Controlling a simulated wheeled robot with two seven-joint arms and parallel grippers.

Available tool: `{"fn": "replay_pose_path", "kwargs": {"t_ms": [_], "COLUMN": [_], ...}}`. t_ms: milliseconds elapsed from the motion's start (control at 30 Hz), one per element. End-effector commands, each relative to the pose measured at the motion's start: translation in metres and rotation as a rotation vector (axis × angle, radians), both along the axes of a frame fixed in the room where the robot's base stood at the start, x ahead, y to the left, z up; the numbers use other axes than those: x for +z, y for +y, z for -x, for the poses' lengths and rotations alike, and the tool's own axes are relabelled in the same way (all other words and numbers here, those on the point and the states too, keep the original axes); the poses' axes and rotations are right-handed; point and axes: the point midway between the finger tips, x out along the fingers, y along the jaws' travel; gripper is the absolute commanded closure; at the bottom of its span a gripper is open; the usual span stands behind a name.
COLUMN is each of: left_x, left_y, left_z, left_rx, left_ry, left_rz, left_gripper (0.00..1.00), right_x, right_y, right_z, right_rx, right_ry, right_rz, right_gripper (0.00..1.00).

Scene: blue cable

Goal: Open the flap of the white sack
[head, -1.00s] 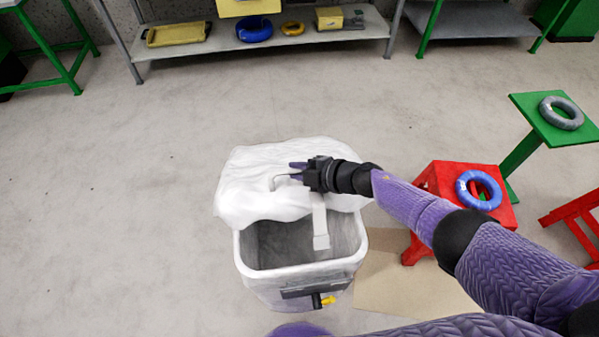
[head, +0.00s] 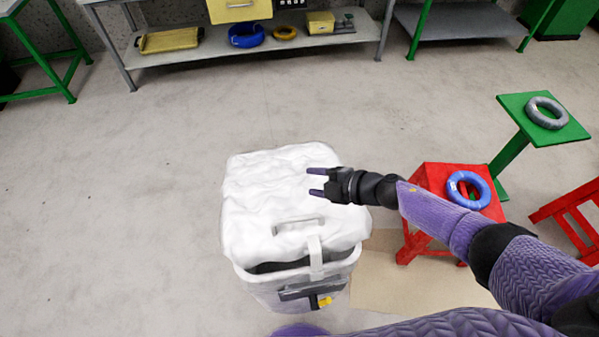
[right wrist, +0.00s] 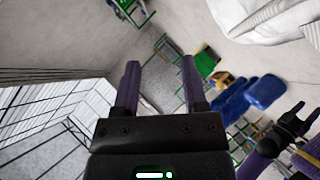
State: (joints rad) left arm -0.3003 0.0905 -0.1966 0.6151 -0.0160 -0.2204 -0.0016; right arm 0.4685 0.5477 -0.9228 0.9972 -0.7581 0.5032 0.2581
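The white sack is a bin-like container with grey-white walls (head: 283,300). Its soft white flap (head: 265,190) lies over most of the top, with a dark gap at the front edge. A grey handle (head: 297,226) and a pale strap (head: 315,258) are on the flap's near part. My right gripper (head: 312,182) is open and empty above the flap's right side; its fingers (right wrist: 160,85) are apart in the right wrist view. White folds of the flap (right wrist: 270,20) show there too. A dark forked part beside purple in the right wrist view may be my left gripper; its state is unclear.
A red stool (head: 425,213) with a blue cable coil (head: 468,190) stands right of the sack. Behind it is a green stand (head: 510,105) with a grey coil (head: 546,112). A shelf (head: 190,63) runs along the back. The floor at left is clear.

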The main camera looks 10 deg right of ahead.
Motion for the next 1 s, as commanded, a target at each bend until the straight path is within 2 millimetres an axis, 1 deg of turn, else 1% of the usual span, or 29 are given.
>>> {"fn": "replay_pose_path", "kwargs": {"t_ms": [33,100,200,667,700,733,767,833,867,900,967,1000], "left_x": [0.008,0.010,0.012,0.010,0.006,0.000,-0.007,-0.026,-0.033,-0.043,-0.053,-0.060], "left_y": [-0.001,-0.001,-0.002,-0.002,-0.001,-0.001,0.000,0.001,0.002,0.003,0.004,0.004], "left_z": [0.000,0.000,0.000,-0.001,0.000,0.000,0.000,0.001,0.002,0.003,0.003,0.004], "left_rx": [0.001,0.002,0.003,0.003,0.002,0.002,0.002,0.001,0.000,-0.001,-0.002,-0.001], "left_ry": [-0.001,-0.001,-0.001,-0.001,-0.001,0.000,0.001,0.004,0.006,0.007,0.009,0.011], "left_rz": [0.001,0.002,0.004,0.004,0.002,0.002,0.001,-0.001,-0.002,-0.004,-0.005,-0.006], "left_gripper": [0.41,0.41,0.41,0.41,0.41,0.41,0.41,0.41,0.41,0.41,0.41,0.41], "right_x": [0.008,0.011,0.014,0.012,0.003,-0.011,-0.029,-0.087,-0.114,-0.150,-0.197,-0.225], "right_y": [-0.007,-0.015,-0.021,-0.023,-0.024,-0.025,-0.028,-0.042,-0.050,-0.061,-0.073,-0.079], "right_z": [0.006,0.012,0.017,0.018,0.019,0.021,0.024,0.041,0.055,0.078,0.120,0.153], "right_rx": [0.001,0.000,0.002,-0.007,-0.043,-0.096,-0.170,-0.406,-0.520,-0.665,-0.859,-0.974], "right_ry": [0.001,0.001,0.000,0.003,0.017,0.039,0.071,0.186,0.250,0.342,0.483,0.579], "right_rz": [0.002,0.001,0.000,-0.004,-0.016,-0.034,-0.055,-0.103,-0.118,-0.125,-0.120,-0.109], "right_gripper": [0.45,0.45,0.45,0.45,0.45,0.45,0.45,0.45,0.45,0.45,0.45,0.45]}}
